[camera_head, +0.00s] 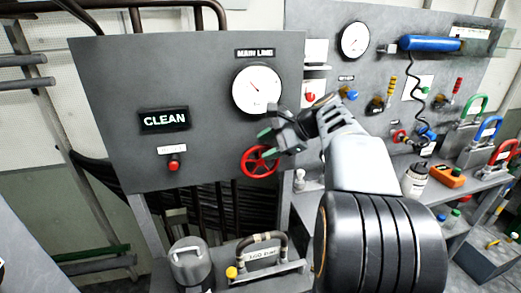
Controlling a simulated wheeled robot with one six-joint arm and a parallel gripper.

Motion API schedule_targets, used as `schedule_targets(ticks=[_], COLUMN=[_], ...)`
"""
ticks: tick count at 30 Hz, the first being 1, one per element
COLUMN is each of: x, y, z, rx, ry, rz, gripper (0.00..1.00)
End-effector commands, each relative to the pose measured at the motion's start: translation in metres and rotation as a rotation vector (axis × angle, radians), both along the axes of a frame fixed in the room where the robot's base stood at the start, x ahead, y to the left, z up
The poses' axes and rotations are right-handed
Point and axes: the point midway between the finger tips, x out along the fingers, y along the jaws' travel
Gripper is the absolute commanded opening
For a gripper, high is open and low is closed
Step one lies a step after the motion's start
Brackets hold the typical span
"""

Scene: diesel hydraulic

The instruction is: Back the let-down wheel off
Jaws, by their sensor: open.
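A red handwheel (259,161) sits at the lower right of the grey panel (200,75), below a round white gauge (257,89) under a "MAIN LINE" label. I see no label on the wheel, so I cannot confirm that it is the let-down wheel. My gripper (268,137) has green-tipped fingers and is open, just above and right of the wheel. Part of the gripper overlaps the wheel's upper right in the picture. I cannot tell whether they touch. The gauge needle points to the upper left.
A lit "CLEAN" sign (164,119) and a red button (174,164) are on the panel's left. A second panel (400,80) with a gauge, valves and a blue cylinder (430,44) stands right. A grey canister (190,262) and black-handled item (262,252) stand below.

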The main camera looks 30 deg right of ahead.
Motion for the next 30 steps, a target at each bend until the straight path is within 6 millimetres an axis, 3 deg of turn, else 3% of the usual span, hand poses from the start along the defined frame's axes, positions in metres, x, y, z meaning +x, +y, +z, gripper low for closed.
schedule_targets(ticks=[7, 19, 30], x=[0.012, 0.013, 0.014], y=[0.013, 0.016, 0.015], z=[-0.013, -0.015, -0.014], rx=[0.000, -0.001, -0.001], ry=[0.000, -0.001, -0.003], rz=[0.002, 0.001, -0.001], gripper=[0.49, 0.48, 0.13])
